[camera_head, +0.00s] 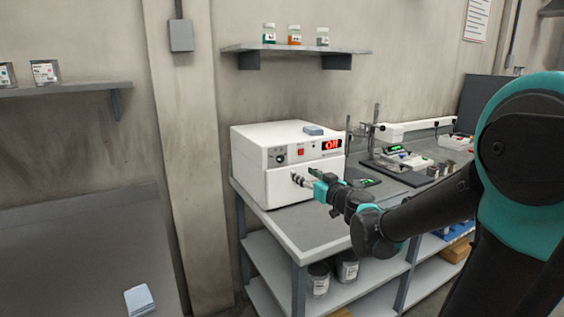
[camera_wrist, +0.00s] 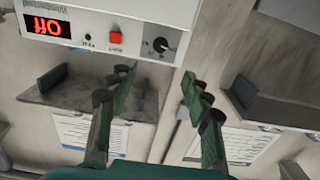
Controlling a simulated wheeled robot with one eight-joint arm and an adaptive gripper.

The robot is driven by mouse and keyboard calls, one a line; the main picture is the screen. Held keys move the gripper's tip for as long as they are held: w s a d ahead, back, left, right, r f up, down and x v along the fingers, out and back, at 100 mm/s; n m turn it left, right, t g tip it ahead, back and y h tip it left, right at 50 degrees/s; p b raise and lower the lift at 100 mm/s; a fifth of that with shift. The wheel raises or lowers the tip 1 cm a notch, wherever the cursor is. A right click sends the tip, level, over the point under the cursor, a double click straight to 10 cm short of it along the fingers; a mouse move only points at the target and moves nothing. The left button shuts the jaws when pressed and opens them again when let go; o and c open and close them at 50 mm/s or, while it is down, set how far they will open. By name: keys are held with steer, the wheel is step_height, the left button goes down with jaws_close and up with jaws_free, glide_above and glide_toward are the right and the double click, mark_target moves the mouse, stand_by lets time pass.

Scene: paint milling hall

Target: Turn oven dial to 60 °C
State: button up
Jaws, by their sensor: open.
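The oven is a white box (camera_head: 262,190) on the grey bench. Its dial is a small black knob (camera_head: 280,159) at the left of the front panel. The dial also shows upside down in the wrist view (camera_wrist: 160,45), with scale marks too small to read. A red button (camera_head: 300,152) and a lit red display (camera_head: 331,145) sit right of it; I cannot read the display for sure. My gripper (camera_head: 298,180) is open and empty in front of the oven, lower right of the dial. In the wrist view its fingers (camera_wrist: 158,78) are apart, with the dial beyond them, untouched.
A small blue-grey block (camera_head: 313,130) lies on the oven. A wall shelf (camera_head: 300,50) with jars is above. Tins (camera_head: 319,280) stand on the shelf below.

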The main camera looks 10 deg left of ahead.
mark_target(281, 159)
steer(key=x, duration=1.5)
steer(key=shift+w+a, duration=0.1)
steer(key=shift+a, duration=0.1)
steer(key=shift+c, duration=0.5)
jaws_close()
